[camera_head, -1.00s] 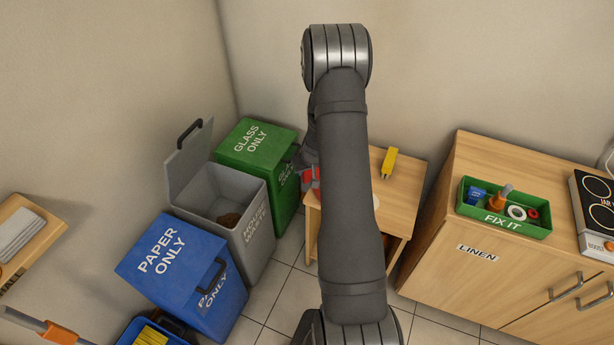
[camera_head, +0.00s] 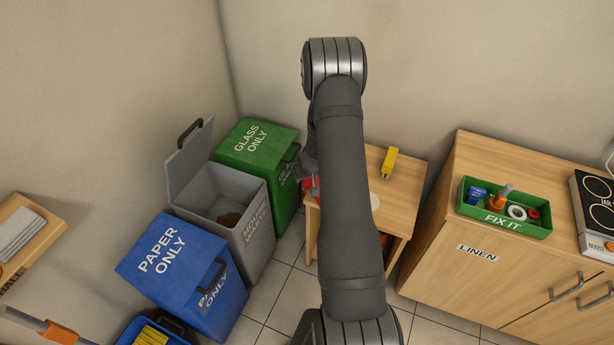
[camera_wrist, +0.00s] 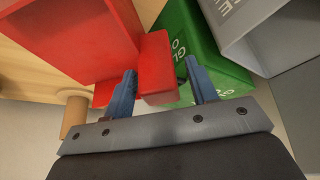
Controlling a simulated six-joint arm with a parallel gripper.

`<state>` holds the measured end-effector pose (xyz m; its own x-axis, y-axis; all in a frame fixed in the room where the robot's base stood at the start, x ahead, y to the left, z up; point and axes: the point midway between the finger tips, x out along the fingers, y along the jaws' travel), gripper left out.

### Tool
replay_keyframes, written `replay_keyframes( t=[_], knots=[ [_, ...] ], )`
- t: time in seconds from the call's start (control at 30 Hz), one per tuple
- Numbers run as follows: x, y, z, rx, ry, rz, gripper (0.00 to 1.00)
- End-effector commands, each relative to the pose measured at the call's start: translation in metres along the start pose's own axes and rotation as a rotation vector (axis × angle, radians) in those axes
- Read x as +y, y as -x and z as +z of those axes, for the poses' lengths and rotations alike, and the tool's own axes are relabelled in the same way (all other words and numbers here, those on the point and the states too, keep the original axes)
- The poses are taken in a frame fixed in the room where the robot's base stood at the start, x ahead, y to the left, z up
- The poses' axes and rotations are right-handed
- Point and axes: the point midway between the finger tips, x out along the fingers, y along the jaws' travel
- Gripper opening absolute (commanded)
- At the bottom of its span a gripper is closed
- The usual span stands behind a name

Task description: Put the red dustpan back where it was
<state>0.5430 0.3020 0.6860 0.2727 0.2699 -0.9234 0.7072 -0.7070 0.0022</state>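The red dustpan (camera_wrist: 75,40) fills the upper left of the wrist view, its broad body against pale wood. A narrower red part (camera_wrist: 156,65) extends between the fingers of my gripper (camera_wrist: 160,85). The left finger overlaps the red; a small gap shows beside the right finger, so the gripper looks open around this part. Whether the left finger touches it I cannot tell. In the head view only a small bit of red (camera_head: 311,184) shows at the left edge of the small wooden table (camera_head: 400,205); my arm hides the rest.
A green glass bin (camera_head: 255,145), an open grey bin (camera_head: 230,190) and a blue paper bin (camera_head: 180,260) stand left of the table. A yellow object (camera_head: 389,162) lies on the tabletop. A linen cabinet (camera_head: 450,250) with a green tray (camera_head: 505,225) stands right.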

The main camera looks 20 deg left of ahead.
Motion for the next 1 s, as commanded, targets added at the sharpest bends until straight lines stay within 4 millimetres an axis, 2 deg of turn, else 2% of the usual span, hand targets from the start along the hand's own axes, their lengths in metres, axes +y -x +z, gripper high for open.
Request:
replay_keyframes(
  t=[0.27, 0.8, 1.0],
  knots=[
    [0.000, 0.010, -0.002, 0.002, 0.001, 0.001, 0.52],
    [0.000, 0.097, -0.001, 0.002, 0.001, 0.001, 0.52],
    [0.000, 0.116, -0.001, 0.001, 0.001, 0.000, 0.52]
  ],
)
